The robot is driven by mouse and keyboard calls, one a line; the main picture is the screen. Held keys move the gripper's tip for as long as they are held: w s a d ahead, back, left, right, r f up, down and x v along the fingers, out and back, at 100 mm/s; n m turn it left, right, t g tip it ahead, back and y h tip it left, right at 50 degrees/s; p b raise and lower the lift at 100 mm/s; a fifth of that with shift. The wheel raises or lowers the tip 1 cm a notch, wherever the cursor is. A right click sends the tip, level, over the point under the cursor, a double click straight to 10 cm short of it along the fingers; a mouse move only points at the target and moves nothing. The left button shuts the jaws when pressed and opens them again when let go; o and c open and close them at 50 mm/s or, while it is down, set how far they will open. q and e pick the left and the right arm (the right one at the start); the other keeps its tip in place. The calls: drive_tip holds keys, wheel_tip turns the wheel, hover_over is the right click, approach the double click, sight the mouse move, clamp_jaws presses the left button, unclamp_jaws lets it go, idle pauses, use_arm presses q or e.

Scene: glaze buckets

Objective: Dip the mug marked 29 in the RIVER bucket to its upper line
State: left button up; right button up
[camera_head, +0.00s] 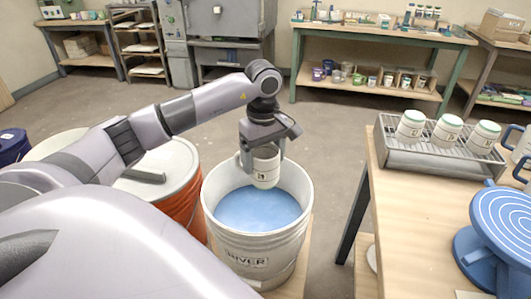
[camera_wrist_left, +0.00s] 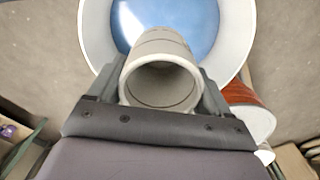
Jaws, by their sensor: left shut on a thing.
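My left gripper (camera_head: 264,152) is shut on a cream mug (camera_head: 266,170) and holds it upright. The mug has a dark mark too small to read for certain, and lines around its body. Its lower end is over the blue glaze (camera_head: 257,208) in the white bucket (camera_head: 250,262) labelled RIVER. I cannot tell whether its base touches the glaze. In the left wrist view the mug's open mouth (camera_wrist_left: 162,84) faces the camera between the fingers, with the bucket's rim (camera_wrist_left: 243,40) beyond. My right gripper is not in view.
A wire rack (camera_head: 430,158) with several marked cups stands on the right-hand table (camera_head: 415,210). A blue banding wheel (camera_head: 505,225) is nearer on that table. A lidded orange bucket (camera_head: 185,205) stands left of the RIVER bucket. Shelves line the back; the floor between is clear.

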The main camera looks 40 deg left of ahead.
use_arm(q)
wheel_tip(320, 180, down, 2)
drive_tip(key=shift+f+b, duration=0.1)
drive_tip(key=shift+b, duration=0.35)
drive_tip(key=shift+r, duration=0.25)
drive_tip(key=shift+w, duration=0.1)
drive_tip(key=shift+f, duration=0.15)
wheel_tip(320, 180, down, 2)
drive_tip(key=shift+f+b, duration=0.1)
drive_tip(key=shift+b, duration=0.55)
drive_tip(key=shift+f+b, duration=0.75)
drive_tip(key=shift+f, duration=0.2)
drive_tip(key=shift+f+b, duration=1.2)
drive_tip(key=shift+f, duration=0.5)
drive_tip(key=shift+f+b, duration=1.3)
drive_tip(key=shift+f, duration=0.6)
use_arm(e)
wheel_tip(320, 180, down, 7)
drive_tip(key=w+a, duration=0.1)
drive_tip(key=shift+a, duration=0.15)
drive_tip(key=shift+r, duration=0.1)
